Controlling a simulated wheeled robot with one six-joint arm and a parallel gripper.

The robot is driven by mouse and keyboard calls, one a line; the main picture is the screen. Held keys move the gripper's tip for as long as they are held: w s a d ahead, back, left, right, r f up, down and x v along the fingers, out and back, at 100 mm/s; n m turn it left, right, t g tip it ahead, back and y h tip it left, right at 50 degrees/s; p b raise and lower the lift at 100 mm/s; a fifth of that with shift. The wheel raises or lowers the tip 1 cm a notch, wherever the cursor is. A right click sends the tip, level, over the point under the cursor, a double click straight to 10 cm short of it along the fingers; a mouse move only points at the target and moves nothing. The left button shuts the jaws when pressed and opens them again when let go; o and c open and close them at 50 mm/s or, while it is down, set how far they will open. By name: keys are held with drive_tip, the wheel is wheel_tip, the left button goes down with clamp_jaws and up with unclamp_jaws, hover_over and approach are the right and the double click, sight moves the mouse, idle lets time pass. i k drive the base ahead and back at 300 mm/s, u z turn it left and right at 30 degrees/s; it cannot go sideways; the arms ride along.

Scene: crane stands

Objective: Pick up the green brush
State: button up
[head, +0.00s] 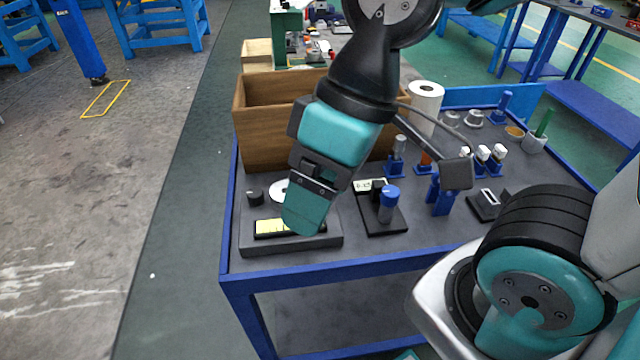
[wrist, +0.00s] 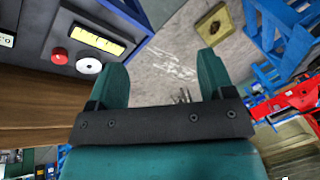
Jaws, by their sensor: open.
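A slim green stick-like handle (head: 545,122), which looks like the green brush, stands tilted in a small grey cup (head: 535,144) at the far right of the blue-framed table in the head view. Its lower end is hidden in the cup. My gripper (head: 306,212) is over the table's front left part, well to the left of the brush. In the wrist view my gripper (wrist: 161,72) shows two teal fingers spread apart with nothing between them. The brush does not show in the wrist view.
A wooden box (head: 262,145) stands at the table's back left. A paper roll (head: 424,104), several small blue holders and a black device with a blue knob (head: 388,196) crowd the table. A grey unit with a yellow display (head: 272,228) lies below my gripper.

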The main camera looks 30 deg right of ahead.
sight(551, 111)
drive_tip(key=z, duration=0.05)
drive_tip(key=k, duration=0.4)
drive_tip(key=z, duration=0.6)
drive_tip(key=i, duration=0.3)
drive_tip(key=z, duration=1.1)
